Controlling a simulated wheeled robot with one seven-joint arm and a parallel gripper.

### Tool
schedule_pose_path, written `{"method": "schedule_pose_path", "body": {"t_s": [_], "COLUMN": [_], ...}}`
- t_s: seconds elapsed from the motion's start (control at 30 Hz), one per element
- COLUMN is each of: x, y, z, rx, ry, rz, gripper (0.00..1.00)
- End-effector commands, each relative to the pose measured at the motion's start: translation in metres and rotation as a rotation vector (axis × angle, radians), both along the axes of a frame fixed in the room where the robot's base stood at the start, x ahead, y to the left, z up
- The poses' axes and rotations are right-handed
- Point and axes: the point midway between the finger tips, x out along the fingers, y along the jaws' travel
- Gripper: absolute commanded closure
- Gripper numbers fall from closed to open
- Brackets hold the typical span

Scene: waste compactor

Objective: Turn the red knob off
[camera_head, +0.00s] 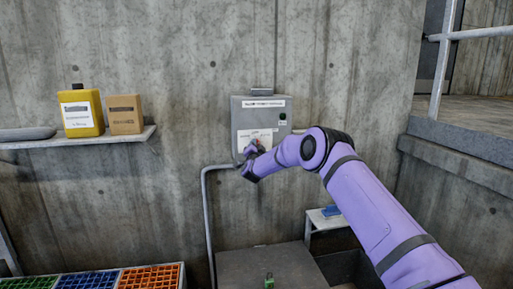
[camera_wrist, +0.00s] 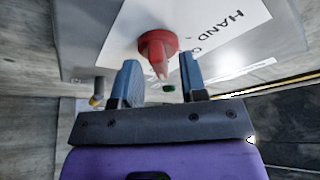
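The red knob (camera_wrist: 158,48) sits on the front of a grey control box (camera_head: 240,108) mounted on the concrete wall. In the wrist view the knob is close ahead, beside a white label (camera_wrist: 215,25) with the word HAND. My gripper (camera_wrist: 160,80) is open, its two blue-grey fingers apart on either side of the knob's line. The knob appears just beyond and between the fingertips; whether they touch it I cannot tell. In the head view my gripper (camera_head: 252,165) is at the lower front of the box and mostly covers the knob.
A grey pipe (camera_head: 207,215) runs down from the box. A shelf (camera_head: 75,142) with a yellow jug (camera_head: 81,112) and a cardboard box (camera_head: 125,114) is at left. Coloured crates (camera_head: 90,279) stand below.

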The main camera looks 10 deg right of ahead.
Motion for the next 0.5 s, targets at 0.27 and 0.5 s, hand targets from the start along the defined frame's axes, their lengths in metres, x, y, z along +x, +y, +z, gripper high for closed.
{"method": "schedule_pose_path", "body": {"t_s": [0.27, 0.5], "x": [0.0029, 0.0028], "y": [-0.0009, -0.001], "z": [0.0006, 0.001], "rx": [0.0, 0.0], "ry": [0.001, 0.0], "rz": [0.001, 0.0], "gripper": [0.61, 0.97]}}
